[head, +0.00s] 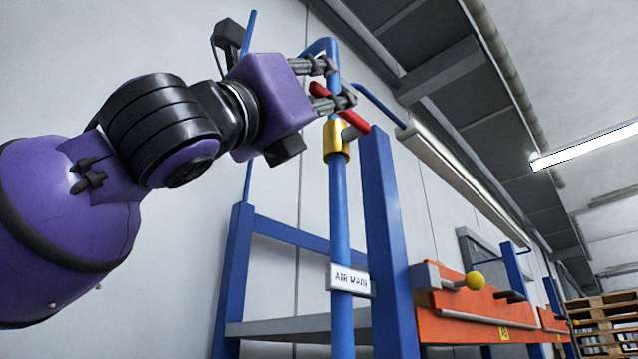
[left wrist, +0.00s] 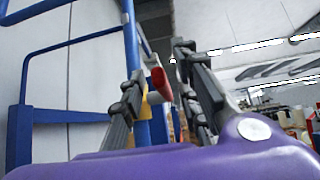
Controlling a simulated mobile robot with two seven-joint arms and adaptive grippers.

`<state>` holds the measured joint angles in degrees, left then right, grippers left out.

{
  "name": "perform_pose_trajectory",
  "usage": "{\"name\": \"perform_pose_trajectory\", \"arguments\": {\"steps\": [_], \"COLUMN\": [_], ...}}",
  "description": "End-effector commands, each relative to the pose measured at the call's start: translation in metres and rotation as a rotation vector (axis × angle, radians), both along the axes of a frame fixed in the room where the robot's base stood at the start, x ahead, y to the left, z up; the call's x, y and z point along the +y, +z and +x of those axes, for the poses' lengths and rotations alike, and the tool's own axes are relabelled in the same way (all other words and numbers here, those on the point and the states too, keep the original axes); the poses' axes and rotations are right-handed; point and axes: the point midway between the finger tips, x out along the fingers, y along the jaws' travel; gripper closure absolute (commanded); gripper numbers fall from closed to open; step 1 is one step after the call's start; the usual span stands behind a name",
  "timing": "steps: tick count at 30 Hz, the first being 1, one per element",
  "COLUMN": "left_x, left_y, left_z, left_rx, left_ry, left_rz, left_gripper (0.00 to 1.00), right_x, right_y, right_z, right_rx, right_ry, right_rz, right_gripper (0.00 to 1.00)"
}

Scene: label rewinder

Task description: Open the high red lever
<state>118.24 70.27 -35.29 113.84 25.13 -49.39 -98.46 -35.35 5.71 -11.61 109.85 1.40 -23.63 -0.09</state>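The red lever (head: 355,121) sits on a yellow valve body (head: 336,141) high on an upright blue pipe (head: 340,220). The lever slants across the pipe from upper left to lower right. My left gripper (head: 341,82) is up at the lever, with its fingers spread; the lower finger covers the lever's middle. In the left wrist view the red lever (left wrist: 161,84) shows between the two fingers of my left gripper (left wrist: 158,63), with a gap to the right finger. Whether the left finger touches it I cannot tell. My right gripper is not in view.
A blue post (head: 388,230) stands just right of the pipe. A white AIR MAIN sign (head: 350,280) hangs on the pipe lower down. Wooden pallets (head: 603,320) stand farther back.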

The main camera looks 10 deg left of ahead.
Motion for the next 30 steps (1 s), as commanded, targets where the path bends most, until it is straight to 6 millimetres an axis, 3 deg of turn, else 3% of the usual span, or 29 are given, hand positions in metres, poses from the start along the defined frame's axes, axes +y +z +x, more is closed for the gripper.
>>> {"name": "perform_pose_trajectory", "arguments": {"steps": [4, 11, 30], "left_x": [-0.0004, -0.0004, -0.0017], "left_y": [-0.0006, -0.0006, -0.0087], "left_z": [0.0004, 0.0002, 0.0013], "left_rx": [0.001, 0.001, -0.051], "left_ry": [0.000, -0.001, -0.001], "left_rz": [0.001, 0.001, -0.034], "left_gripper": [0.70, 0.99, 1.00], "right_x": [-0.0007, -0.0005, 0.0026], "right_y": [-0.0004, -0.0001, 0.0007], "right_z": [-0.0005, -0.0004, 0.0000], "right_rx": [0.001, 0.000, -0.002], "right_ry": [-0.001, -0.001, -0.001], "right_rz": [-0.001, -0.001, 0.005], "right_gripper": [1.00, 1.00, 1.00]}}
